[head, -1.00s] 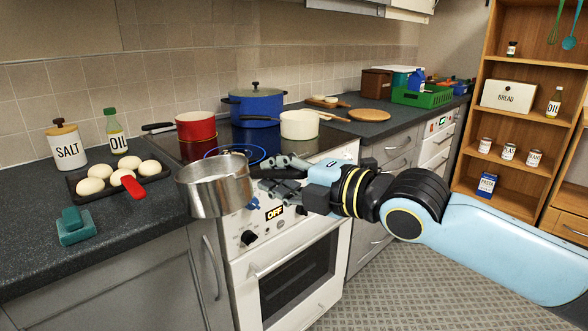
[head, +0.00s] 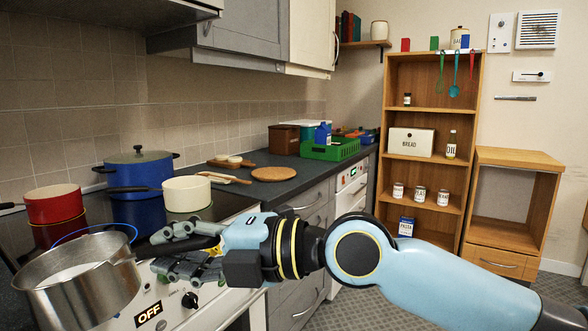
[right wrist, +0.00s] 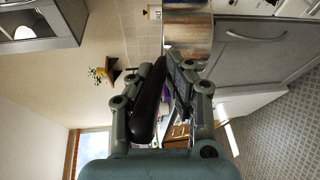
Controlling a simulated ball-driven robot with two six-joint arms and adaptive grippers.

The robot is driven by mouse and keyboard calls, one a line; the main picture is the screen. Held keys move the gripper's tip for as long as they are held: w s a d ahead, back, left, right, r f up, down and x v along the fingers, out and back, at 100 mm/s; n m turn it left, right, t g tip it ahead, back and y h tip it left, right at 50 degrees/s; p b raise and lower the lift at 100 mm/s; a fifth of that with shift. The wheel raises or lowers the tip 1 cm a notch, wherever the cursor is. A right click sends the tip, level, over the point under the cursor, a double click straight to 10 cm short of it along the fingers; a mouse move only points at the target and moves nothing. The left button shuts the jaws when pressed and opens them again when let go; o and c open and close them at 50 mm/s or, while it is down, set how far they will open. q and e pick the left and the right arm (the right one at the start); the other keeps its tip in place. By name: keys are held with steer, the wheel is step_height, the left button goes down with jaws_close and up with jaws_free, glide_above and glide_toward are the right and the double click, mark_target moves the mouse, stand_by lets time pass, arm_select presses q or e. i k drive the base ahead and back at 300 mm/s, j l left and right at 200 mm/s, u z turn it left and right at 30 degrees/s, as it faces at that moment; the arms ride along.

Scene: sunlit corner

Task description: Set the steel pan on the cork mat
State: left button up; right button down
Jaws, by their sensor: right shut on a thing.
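The steel pan (head: 85,285) is at the lower left of the head view, upright and held in front of the hob's edge. My right gripper (head: 180,250) is shut on its dark handle. In the right wrist view the black handle (right wrist: 148,108) lies between the fingers, with the steel pan (right wrist: 188,35) beyond. The cork mat (head: 275,174), a round tan disc, lies flat on the dark counter right of the hob, with nothing on it. My left gripper is not in view.
A cream pan (head: 187,193), a blue pot (head: 138,170) and a red pan (head: 53,203) stand on the hob. A wooden board (head: 229,163) lies just left of the mat. A green crate (head: 330,149) stands behind it. The counter in front of the mat is clear.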

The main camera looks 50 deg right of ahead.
mark_target(289, 174)
steer(key=i+l, duration=0.1)
steer(key=l, duration=0.3)
steer(key=i+l+z, duration=0.15)
steer(key=l, duration=0.2)
steer(key=i+l, duration=0.1)
steer(key=l, duration=0.25)
steer(key=i+l+z, duration=0.1)
steer(key=l, duration=0.3)
steer(key=i+l+z, duration=0.1)
steer(key=l, duration=0.25)
steer(key=i+l, duration=0.25)
steer(key=l+z, duration=0.05)
